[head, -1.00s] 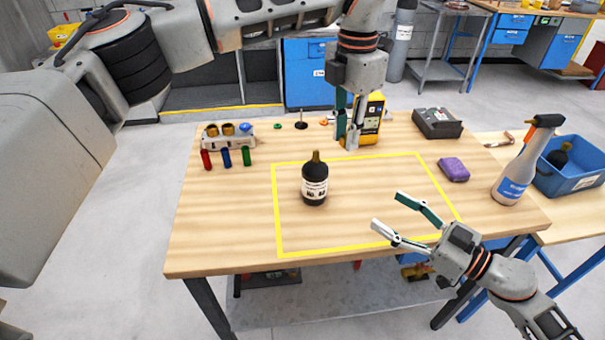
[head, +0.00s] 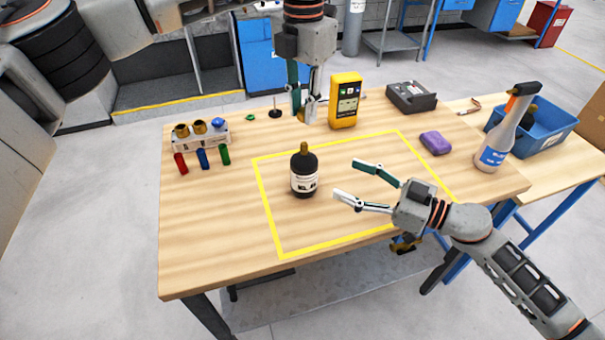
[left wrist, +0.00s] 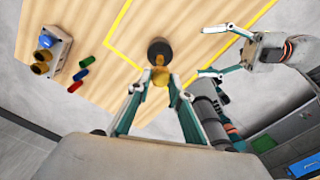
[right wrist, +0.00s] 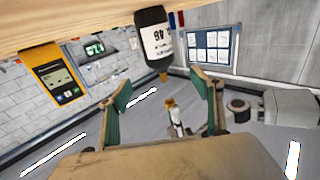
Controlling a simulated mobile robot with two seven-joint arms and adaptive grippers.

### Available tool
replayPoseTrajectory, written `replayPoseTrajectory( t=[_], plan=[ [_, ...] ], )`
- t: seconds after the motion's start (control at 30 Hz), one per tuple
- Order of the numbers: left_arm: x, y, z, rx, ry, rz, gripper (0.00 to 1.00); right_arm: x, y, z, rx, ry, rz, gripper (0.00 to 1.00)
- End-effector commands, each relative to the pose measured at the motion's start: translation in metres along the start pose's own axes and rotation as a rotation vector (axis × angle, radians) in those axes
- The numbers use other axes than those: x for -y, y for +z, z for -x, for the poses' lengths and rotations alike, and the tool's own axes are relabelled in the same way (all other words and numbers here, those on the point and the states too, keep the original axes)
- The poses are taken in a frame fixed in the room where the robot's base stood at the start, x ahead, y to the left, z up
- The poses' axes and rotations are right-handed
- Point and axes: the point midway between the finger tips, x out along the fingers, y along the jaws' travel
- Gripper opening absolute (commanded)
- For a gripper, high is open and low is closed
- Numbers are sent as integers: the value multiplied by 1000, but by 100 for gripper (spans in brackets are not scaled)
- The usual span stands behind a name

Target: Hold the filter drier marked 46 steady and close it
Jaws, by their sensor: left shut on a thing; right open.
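The filter drier (head: 304,178) is a dark bottle shape with a white label and a copper neck. It stands upright inside the yellow outline; the right wrist view shows 46 on its label (right wrist: 157,37). My left gripper (head: 302,112) is behind it, above the table, shut on a small brass-coloured cap (left wrist: 160,77). The fingers partly hide this cap in the head view. My right gripper (head: 345,178) is open and empty, its fingertips pointing at the drier from the right with a gap between them.
A rack (head: 185,143) with brass and blue caps stands at the left, with red, blue and green cylinders (head: 203,158) before it. A yellow meter (head: 345,100), purple block (head: 436,143) and spray bottle (head: 507,130) stand behind and right. The table's front left is clear.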

Motion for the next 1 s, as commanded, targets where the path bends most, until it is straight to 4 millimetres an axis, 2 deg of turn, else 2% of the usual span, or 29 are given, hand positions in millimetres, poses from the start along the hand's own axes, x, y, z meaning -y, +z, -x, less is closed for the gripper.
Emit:
replayPoseTrajectory(
  t=[0.23, 0.7, 1.0],
  plan=[
    [0, 0, 0, 0, 0, 0, 6, 0, -1, -12, -3, 0, -1, 65],
    [0, 0, 0, 0, 0, 0, 6, 0, -1, -91, -3, 0, 0, 65],
    [0, 0, 0, 0, 0, 0, 6, 0, 0, -118, 0, 1, 0, 65]
  ],
)
